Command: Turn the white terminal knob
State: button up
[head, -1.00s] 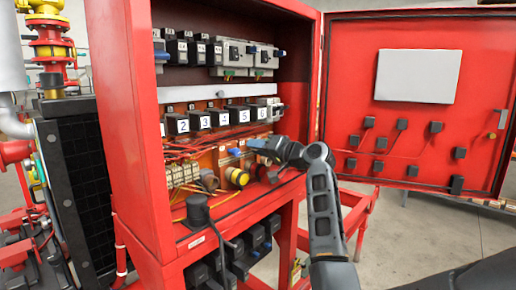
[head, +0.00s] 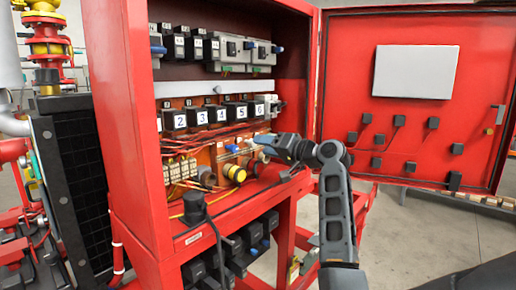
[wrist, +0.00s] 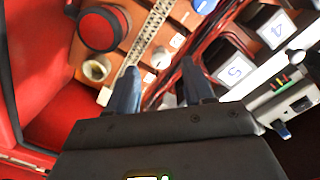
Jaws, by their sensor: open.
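The white terminal knob (head: 250,143) is on the orange panel inside the red cabinet, below the numbered black blocks and right of a blue knob (head: 232,148). In the wrist view the white knob (wrist: 160,58) shows just beyond the gap between my fingertips. My gripper (head: 266,147) is close in front of it, slightly to its right in the head view. The two blue fingers (wrist: 160,80) are apart with nothing between them, and I see no clear contact with the knob.
A yellow-ringed round fitting (head: 234,173) is below left of my gripper. Red wires (wrist: 188,70) run beside the fingers, near the numbered blocks (wrist: 236,70). A red-capped round button (wrist: 103,28) is at upper left. The cabinet's right wall and open door (head: 405,140) stand to the right.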

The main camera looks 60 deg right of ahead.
jog(key=shift+v, duration=1.8)
